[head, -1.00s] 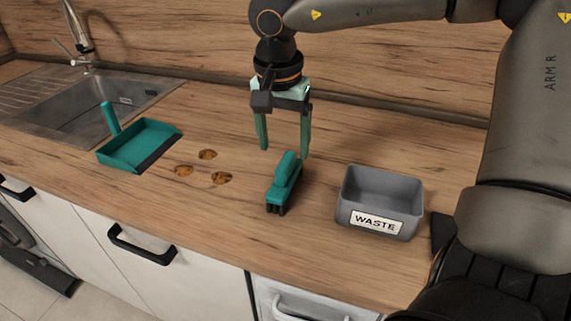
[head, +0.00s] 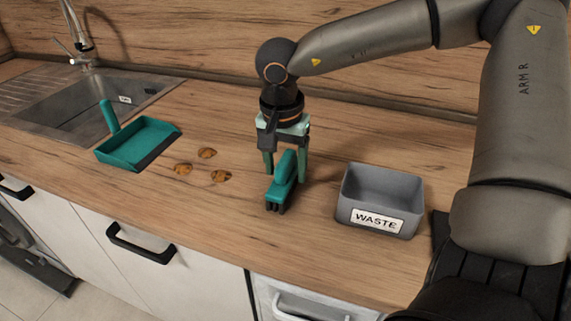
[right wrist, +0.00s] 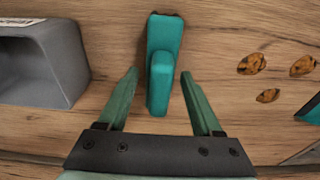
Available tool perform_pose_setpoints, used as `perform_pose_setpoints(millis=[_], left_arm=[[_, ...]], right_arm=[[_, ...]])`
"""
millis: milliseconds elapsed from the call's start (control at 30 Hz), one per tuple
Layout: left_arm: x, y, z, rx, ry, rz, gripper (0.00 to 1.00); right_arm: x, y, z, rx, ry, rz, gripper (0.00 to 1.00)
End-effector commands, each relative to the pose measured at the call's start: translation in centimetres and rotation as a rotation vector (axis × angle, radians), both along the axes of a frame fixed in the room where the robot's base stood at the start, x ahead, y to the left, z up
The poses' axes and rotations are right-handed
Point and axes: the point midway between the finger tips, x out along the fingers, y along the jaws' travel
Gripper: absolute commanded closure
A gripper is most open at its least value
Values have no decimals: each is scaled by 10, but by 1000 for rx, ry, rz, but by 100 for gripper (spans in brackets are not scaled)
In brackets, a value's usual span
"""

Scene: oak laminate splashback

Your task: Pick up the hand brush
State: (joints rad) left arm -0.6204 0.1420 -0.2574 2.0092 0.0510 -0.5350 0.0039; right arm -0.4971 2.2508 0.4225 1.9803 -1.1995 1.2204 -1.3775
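The teal hand brush (head: 283,183) lies on the wooden counter with its dark bristles down, left of the waste bin. In the right wrist view the hand brush (right wrist: 163,62) shows ahead, its handle end reaching between the fingers. My right gripper (head: 285,171) is lowered behind the brush, fingers pointing down on either side of the handle. In the right wrist view the right gripper (right wrist: 160,100) is open, with a gap between each finger and the handle. My left gripper is not in view.
A grey bin labelled WASTE (head: 380,200) stands right of the brush. Several brown crumbs or chips (head: 207,153) lie to the left, then a teal dustpan (head: 138,143) and a sink (head: 90,105). The counter front edge is near the brush.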

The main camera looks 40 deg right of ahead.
Motion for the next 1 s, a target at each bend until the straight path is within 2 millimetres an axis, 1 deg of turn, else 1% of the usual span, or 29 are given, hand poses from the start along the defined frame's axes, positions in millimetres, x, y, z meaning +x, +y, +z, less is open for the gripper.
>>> perform_pose_setpoints(millis=[33, 67, 567, 900, 1000], left_arm=[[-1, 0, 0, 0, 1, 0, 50], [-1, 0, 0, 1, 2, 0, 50], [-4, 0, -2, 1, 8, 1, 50], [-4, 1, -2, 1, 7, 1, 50], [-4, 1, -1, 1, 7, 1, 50]], right_arm=[[0, 0, 0, 0, 0, 0, 40], [0, 0, 0, 0, 0, 0, 44], [0, 0, 1, -1, 0, 1, 100], [0, 0, 1, 0, -1, 1, 100], [1, 0, 7, -1, -3, 0, 100]])
